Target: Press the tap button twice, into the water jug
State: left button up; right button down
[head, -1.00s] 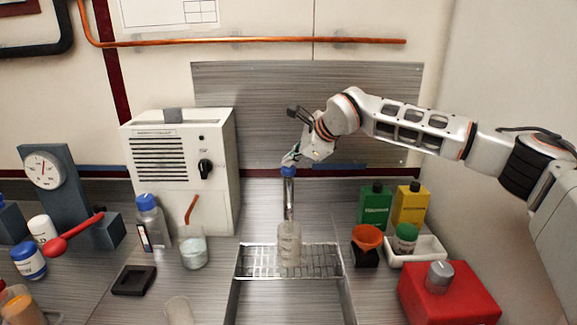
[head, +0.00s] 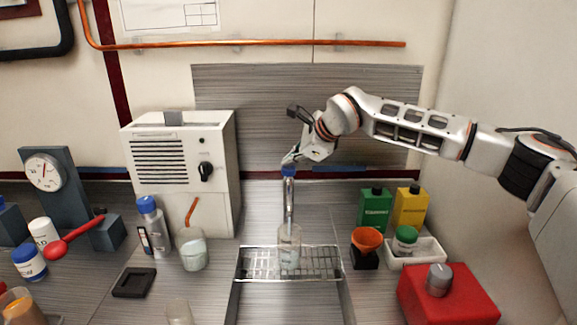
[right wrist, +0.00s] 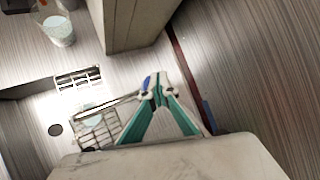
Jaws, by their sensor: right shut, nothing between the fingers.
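The tap (head: 289,203) is a slim chrome post with a blue button (head: 288,172) on top. The clear water jug (head: 289,238) stands upright on the drip grate below the spout, with what looks like pale water low in it. My right gripper (head: 288,161) is shut and empty, tips pointing down at the blue button, touching it or just above it; I cannot tell which. In the right wrist view the shut teal fingers (right wrist: 156,94) meet beside the blue button (right wrist: 148,82) and hide part of it. My left gripper is out of view.
The wire drip grate (head: 258,264) spans a sink. A white cabinet (head: 217,185) stands left of the tap, with a beaker (head: 194,253) before it. Green (head: 374,208) and yellow bottles (head: 410,206), an orange funnel (head: 366,239) and a red box (head: 460,300) stand right.

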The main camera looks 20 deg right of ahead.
aim_at(290, 169)
jog(key=shift+r+p, duration=0.35)
jog(key=shift+r, duration=0.35)
jog(key=shift+r+p, duration=1.5)
jog(key=shift+r, duration=1.05)
